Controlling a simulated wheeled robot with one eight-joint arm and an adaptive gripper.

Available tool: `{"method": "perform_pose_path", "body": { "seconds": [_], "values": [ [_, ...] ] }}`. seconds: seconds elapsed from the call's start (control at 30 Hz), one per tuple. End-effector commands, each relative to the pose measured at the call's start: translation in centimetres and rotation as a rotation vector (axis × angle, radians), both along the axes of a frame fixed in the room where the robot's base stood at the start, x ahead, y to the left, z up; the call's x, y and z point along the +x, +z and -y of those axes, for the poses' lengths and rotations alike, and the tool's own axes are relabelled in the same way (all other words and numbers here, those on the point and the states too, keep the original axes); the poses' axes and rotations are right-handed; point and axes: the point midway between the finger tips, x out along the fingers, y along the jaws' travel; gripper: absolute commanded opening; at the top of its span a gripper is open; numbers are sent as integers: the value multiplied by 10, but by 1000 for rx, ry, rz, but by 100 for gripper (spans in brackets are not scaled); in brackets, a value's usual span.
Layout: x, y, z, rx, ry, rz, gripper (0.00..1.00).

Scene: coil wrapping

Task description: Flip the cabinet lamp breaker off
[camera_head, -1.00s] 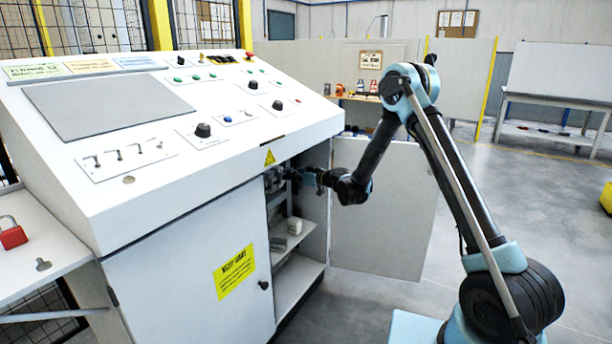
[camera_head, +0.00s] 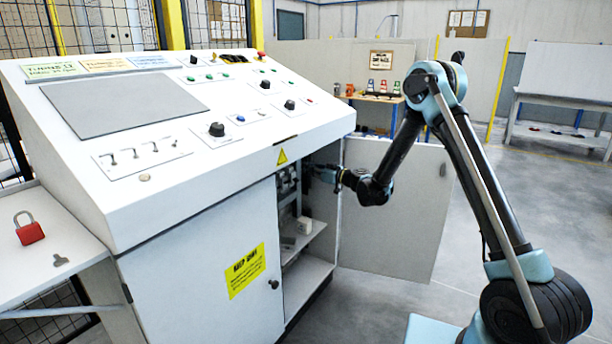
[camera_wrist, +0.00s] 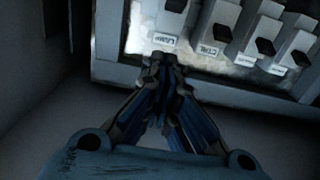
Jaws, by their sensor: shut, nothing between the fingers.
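The lamp breaker (camera_wrist: 172,20) is at the top of the wrist view, cut off by the frame edge, with a white LAMP label (camera_wrist: 165,40) below it. Its dark lever (camera_wrist: 177,6) sits farther from its label than the neighbouring levers do from theirs. My gripper (camera_wrist: 162,62) is shut and empty, its tips just below the LAMP label; whether they touch the panel cannot be told. In the head view my gripper (camera_head: 311,173) is in the cabinet opening, just right of the breaker row (camera_head: 287,182).
The CTRL breaker (camera_wrist: 217,20) and several others stand to the right of the lamp breaker. Shelves (camera_head: 305,272) lie below the breakers. A red padlock (camera_head: 30,233) rests on the left side shelf.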

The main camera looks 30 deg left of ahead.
Motion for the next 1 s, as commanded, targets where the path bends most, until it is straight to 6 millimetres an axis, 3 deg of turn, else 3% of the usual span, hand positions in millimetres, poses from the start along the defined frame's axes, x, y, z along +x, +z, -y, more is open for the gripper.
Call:
{"method": "perform_pose_path", "body": {
  "seconds": [0.5, 1.0],
  "values": [
    [-7, -63, 56, 0, -1, 0, 0],
    [-8, -73, 65, 0, -2, 0, 0]
  ]
}}
